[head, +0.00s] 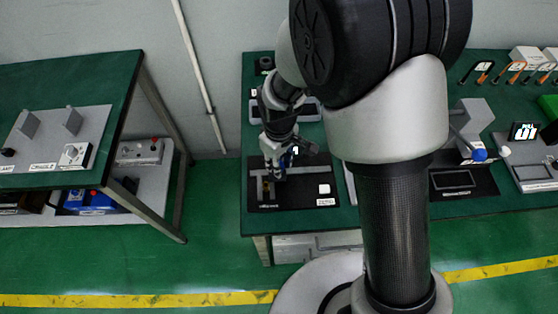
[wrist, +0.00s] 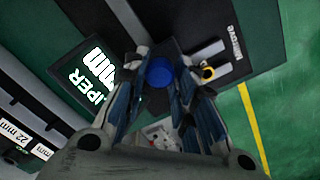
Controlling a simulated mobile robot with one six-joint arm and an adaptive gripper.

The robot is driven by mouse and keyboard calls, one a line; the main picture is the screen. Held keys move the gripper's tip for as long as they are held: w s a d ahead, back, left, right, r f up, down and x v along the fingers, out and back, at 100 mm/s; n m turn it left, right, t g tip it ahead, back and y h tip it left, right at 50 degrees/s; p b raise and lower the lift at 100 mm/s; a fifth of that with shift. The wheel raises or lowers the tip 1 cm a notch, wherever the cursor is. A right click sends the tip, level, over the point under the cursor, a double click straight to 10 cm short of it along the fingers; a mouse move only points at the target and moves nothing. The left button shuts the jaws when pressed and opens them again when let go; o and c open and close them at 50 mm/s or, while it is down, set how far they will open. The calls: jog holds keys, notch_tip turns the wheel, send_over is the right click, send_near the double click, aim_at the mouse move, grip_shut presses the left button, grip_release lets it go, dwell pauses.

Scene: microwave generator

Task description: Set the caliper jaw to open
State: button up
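The caliper station is a black board (head: 300,203) on the green bench in the head view, under my gripper (head: 277,165). In the wrist view, a round blue knob (wrist: 160,73) shows between the fingertips of my gripper (wrist: 161,78). The fingers stand apart, one on each side of the knob; I cannot tell whether they touch it. Pale metal jaw pieces (wrist: 208,53) and a small yellow ring lie right of the knob. A dark display (wrist: 88,75) with bright lettering ending in "mm" stands to the left. My gripper hides part of the caliper in the head view.
A small white block (head: 324,189) sits on the board's right side. To the right is another fixture with a blue ball lever (head: 479,155). A second bench (head: 70,70) stands left across a floor gap. Labelled slots, one reading "22 mm", show at lower left in the wrist view.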

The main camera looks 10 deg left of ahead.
grip_shut()
jog(key=d, duration=0.2)
jog(key=w+d, duration=0.1)
jog(key=d, duration=0.1)
jog(key=shift+d, duration=0.15)
jog(key=shift+o, duration=1.2)
grip_release()
jog(key=shift+o, duration=1.3)
jog(key=shift+d, duration=0.15)
jog(key=shift+o, duration=0.6)
